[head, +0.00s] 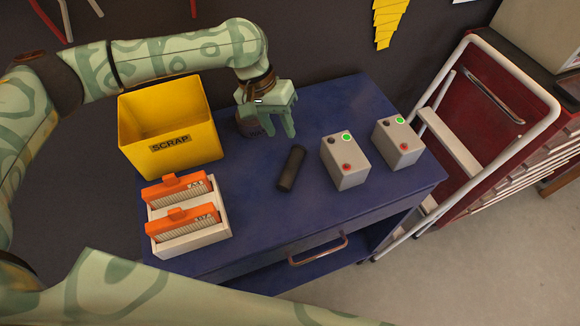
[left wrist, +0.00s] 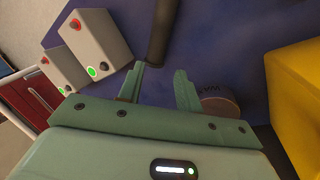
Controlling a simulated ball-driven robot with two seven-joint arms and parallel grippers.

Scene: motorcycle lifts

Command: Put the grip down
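The grip, a black cylinder (head: 291,168), lies on the blue bench top (head: 262,205) between the scrap bin and the grey boxes. My left gripper (head: 280,133) is just behind the grip's far end, fingers pointing down. In the left wrist view the two fingers (left wrist: 160,82) are spread with nothing between them. There the grip (left wrist: 163,30) is beyond the fingertips, its near end close to one of them; it looks apart from them. My right gripper is not in view.
A yellow scrap bin (head: 170,155) and a white holder (head: 192,238) with orange-topped packs stand at left. Two grey button boxes (head: 345,165) (head: 398,147) stand at right. A dark round tin (head: 247,128) is beside my left gripper. The bench front is clear.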

